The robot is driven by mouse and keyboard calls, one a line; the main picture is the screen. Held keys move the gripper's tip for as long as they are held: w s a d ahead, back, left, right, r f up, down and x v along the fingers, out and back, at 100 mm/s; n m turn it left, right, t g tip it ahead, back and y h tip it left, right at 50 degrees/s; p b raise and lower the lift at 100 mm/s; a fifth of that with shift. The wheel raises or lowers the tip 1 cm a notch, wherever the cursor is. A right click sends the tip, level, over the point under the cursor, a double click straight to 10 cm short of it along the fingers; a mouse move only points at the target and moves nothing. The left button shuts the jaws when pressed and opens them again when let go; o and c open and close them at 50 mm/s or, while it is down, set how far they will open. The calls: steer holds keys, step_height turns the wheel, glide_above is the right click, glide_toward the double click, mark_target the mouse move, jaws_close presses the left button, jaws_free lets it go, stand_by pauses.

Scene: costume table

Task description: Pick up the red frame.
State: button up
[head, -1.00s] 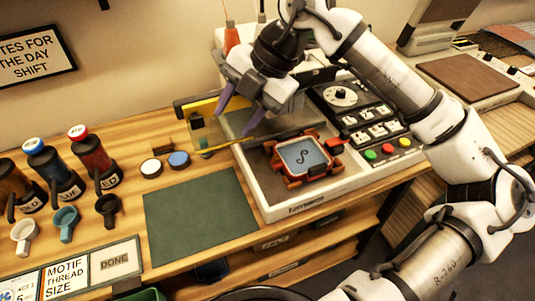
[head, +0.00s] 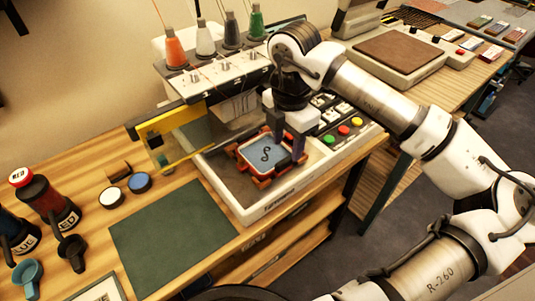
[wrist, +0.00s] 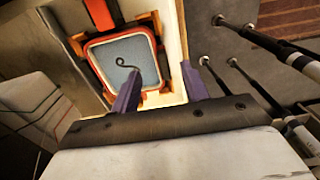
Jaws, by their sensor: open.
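The red frame (head: 243,160) is a rounded square with blue-grey cloth inside and a dark S-shaped stitch. It sits on the flat bed of the white embroidery machine (head: 253,211), among orange-red corner pieces. It also shows in the wrist view (wrist: 92,62). My gripper (head: 291,148) is open and empty, its purple fingers pointing down at the frame's right side. In the wrist view my gripper (wrist: 160,85) has one finger overlapping the frame's lower right corner and the other to the right of it. I cannot tell whether either finger touches it.
Thread cones (head: 204,42) stand on the machine behind the frame. A yellow-edged clear panel (head: 175,135) stands to its left. Coloured buttons (head: 343,130) lie to its right. A green mat (head: 172,237) lies bare at front left, near a red bottle (head: 45,198) and small cups.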

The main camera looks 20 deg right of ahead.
mark_target(285, 158)
steer(key=shift+s+a+f+p, duration=0.15)
steer(key=shift+f+p, duration=0.8)
steer(key=shift+f, duration=1.75)
steer(key=shift+c, duration=0.5)
jaws_close()
